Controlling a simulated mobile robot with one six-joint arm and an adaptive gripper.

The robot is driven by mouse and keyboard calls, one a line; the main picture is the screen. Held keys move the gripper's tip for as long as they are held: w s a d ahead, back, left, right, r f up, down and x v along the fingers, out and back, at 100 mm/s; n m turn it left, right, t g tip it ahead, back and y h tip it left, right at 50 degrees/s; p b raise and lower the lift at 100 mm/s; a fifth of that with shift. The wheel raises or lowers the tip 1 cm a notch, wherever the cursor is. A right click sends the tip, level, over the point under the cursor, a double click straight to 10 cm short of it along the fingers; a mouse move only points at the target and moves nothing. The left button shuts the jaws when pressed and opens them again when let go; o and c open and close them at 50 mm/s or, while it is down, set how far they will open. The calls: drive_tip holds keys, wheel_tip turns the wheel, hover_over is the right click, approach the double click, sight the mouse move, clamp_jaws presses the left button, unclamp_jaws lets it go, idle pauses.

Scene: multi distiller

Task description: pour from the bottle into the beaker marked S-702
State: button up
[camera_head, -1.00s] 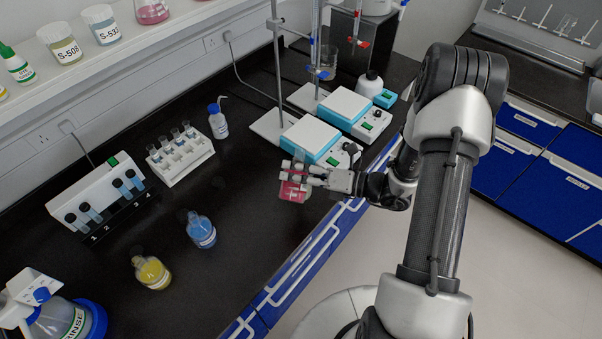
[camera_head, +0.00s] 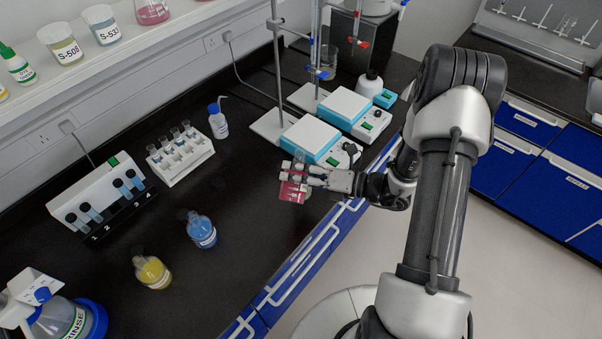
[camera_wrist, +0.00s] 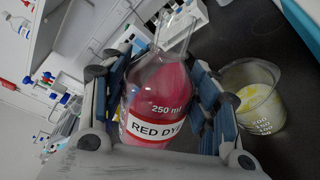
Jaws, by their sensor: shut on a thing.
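My gripper (camera_head: 296,181) is shut on a clear glass bottle of red liquid (camera_wrist: 158,90), labelled RED DYE and 250 ml. The bottle (camera_head: 291,191) is held over the black bench near its front edge, before the blue-and-white hotplates. In the wrist view it sits between both fingers and looks tilted; no cap shows on its neck. A clear graduated beaker (camera_wrist: 252,98) with a little yellow content stands right of the bottle, apart from it. No S-702 mark can be read on it. My gripper partly covers the bottle in the head view.
Two hotplates (camera_head: 311,139) with stands are behind the gripper. A blue bottle (camera_head: 201,231), a yellow bottle (camera_head: 152,273) and a vial rack (camera_head: 180,155) stand to the left. Beakers marked S-508 (camera_head: 66,50) and S-532 (camera_head: 103,28) are on the shelf. Bench around the bottles is clear.

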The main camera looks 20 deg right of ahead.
drive_tip(key=shift+s+a+f+m+g+p, duration=0.15)
drive_tip(key=shift+f+m+g+p, duration=0.25)
drive_tip(key=shift+m, duration=0.6)
idle(2.5)
drive_tip(key=shift+s+r+m+p, duration=0.15)
drive_tip(key=shift+r+m+p, duration=0.5)
drive_tip(key=shift+p, duration=0.7)
idle(1.1)
drive_tip(key=shift+f+m+g+y+p, duration=0.3)
drive_tip(key=shift+m+p, duration=0.05)
drive_tip(key=shift+m, duration=0.1)
idle(1.6)
